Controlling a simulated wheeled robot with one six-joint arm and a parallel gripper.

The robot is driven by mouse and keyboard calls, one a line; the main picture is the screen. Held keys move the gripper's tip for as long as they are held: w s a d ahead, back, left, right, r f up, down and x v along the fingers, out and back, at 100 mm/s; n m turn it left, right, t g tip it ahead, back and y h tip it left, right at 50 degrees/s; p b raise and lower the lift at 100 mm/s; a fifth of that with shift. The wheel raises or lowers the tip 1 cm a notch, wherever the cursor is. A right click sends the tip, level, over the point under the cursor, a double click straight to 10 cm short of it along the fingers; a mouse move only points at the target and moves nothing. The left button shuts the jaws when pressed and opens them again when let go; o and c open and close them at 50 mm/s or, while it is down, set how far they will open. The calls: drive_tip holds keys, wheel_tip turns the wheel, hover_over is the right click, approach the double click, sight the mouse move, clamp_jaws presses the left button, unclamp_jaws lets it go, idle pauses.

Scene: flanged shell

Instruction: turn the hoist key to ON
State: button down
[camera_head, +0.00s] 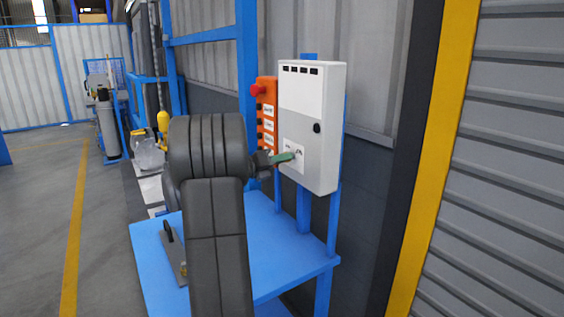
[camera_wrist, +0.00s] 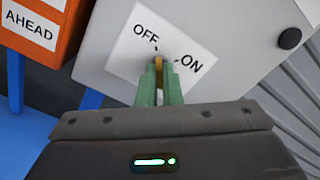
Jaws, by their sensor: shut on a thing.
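The hoist key (camera_wrist: 159,66) is a small brass-coloured piece on the white OFF/ON label (camera_wrist: 122,62) of the grey control box (camera_head: 323,135). My gripper (camera_wrist: 160,76) has green fingers shut on the key, one finger on each side. In the wrist view the key's visible edge points up the picture, nearer the OFF mark than the ON mark; its exact angle is partly hidden by the fingers. In the head view my gripper (camera_head: 289,157) reaches the label at the lower left of the box, and the key is hidden there.
An orange button panel (camera_head: 266,117) with a red knob stands left of the box; its AHEAD label shows in the wrist view. A round black knob (camera_head: 317,128) sits on the box door. A blue table (camera_head: 280,245) lies below. A yellow post (camera_head: 436,160) stands at right.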

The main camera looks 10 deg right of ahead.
drive_tip(key=shift+f+m+b, duration=0.1)
drive_tip(key=shift+m+b, duration=6.5)
drive_tip(key=shift+m, duration=1.5)
drive_tip(key=c, duration=1.6)
unclamp_jaws()
drive_tip(key=shift+a, duration=0.1)
drive_tip(key=v, duration=1.3)
drive_tip(key=shift+a, duration=0.35)
